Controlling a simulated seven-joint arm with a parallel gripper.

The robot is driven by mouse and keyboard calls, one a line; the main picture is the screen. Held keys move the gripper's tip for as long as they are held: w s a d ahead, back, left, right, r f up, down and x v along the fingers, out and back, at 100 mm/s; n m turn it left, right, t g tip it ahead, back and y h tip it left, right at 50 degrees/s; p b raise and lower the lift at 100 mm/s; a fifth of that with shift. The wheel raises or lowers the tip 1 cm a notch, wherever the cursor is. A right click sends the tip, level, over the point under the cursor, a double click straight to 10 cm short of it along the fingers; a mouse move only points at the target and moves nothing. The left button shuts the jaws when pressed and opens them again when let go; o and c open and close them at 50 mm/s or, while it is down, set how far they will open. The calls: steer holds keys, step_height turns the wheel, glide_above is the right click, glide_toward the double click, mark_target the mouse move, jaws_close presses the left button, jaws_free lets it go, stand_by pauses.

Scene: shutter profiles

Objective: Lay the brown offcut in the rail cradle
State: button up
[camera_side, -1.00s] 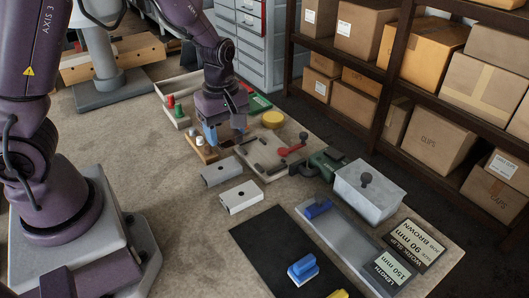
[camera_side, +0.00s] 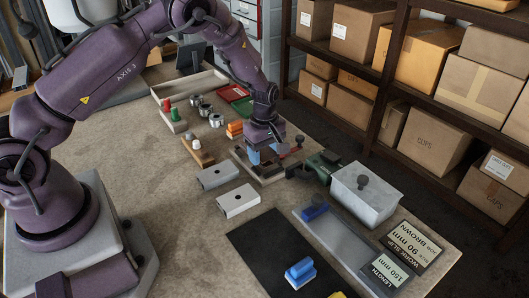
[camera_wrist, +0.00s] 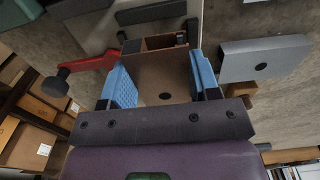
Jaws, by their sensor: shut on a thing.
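My gripper (camera_side: 264,158) is over the light fixture plate (camera_side: 240,157) with the red lever, which I take to be the rail cradle. In the wrist view my gripper (camera_wrist: 163,82) has its blue pads shut on the brown offcut (camera_wrist: 160,82), a hollow brown profile with a round hole in its face. The fixture plate (camera_wrist: 82,28) with dark bars lies beyond the offcut, and its red lever (camera_wrist: 92,62) is at the left. In the side view the offcut is mostly hidden by the gripper. Contact between the offcut and the plate cannot be told.
Two pale grey profiles (camera_side: 218,173) lie left of the fixture. A green machine (camera_side: 322,163) and a grey lidded box (camera_side: 365,192) stand close on its right. A grey rail (camera_side: 335,238) with a blue stop and a black mat (camera_side: 262,245) are in front.

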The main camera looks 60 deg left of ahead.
steer(key=shift+f, duration=0.2)
steer(key=shift+f, duration=0.6)
steer(key=o, duration=1)
steer(key=shift+w, duration=0.1)
steer(key=shift+c, duration=0.2)
